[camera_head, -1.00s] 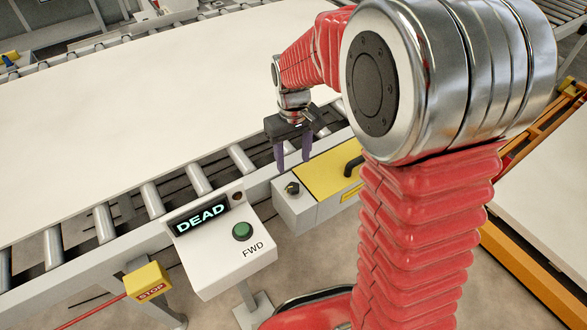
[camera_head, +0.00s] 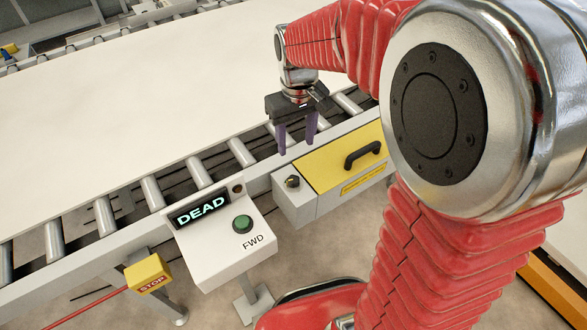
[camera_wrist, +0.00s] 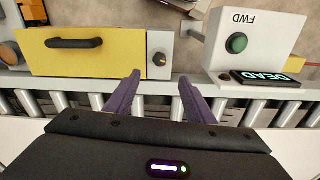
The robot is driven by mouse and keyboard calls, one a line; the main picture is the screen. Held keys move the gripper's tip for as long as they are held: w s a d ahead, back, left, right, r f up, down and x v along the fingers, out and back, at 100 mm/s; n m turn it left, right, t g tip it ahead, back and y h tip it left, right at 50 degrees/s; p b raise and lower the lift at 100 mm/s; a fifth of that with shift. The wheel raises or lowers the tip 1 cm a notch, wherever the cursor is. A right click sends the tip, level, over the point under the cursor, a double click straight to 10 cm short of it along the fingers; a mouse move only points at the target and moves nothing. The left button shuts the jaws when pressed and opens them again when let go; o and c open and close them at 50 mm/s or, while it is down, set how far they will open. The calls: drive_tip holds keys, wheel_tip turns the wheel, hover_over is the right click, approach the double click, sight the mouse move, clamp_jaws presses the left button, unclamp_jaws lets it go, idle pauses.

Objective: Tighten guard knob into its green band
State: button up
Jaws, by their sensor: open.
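The guard knob (camera_head: 292,181) is a small dark knob on the grey end of the guard box, left of the yellow guard cover (camera_head: 340,158). It also shows in the wrist view (camera_wrist: 159,59), with a pale mark on it. The green band is too small to make out in either view. My gripper (camera_head: 297,150) is open and empty, its two purple fingers pointing down above and behind the knob, by the conveyor edge. In the wrist view the knob lies beyond the open fingertips (camera_wrist: 160,75), roughly between them and apart from both.
A white control box with a DEAD display (camera_head: 200,210) and a green FWD button (camera_head: 242,224) stands left of the knob. A yellow STOP box (camera_head: 148,273) is further left. A black handle (camera_head: 363,155) rises from the yellow cover. Conveyor rollers (camera_head: 241,152) run behind.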

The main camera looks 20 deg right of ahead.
drive_tip(key=s+r+m+t, duration=0.1)
drive_tip(key=s+r, duration=0.3)
drive_tip(key=s, duration=0.5)
drive_tip(key=s+r+m+t, duration=0.1)
drive_tip(key=s+r+t, duration=0.3)
drive_tip(key=s, duration=0.5)
drive_tip(key=shift+d+r, duration=0.25)
drive_tip(key=shift+d, duration=0.05)
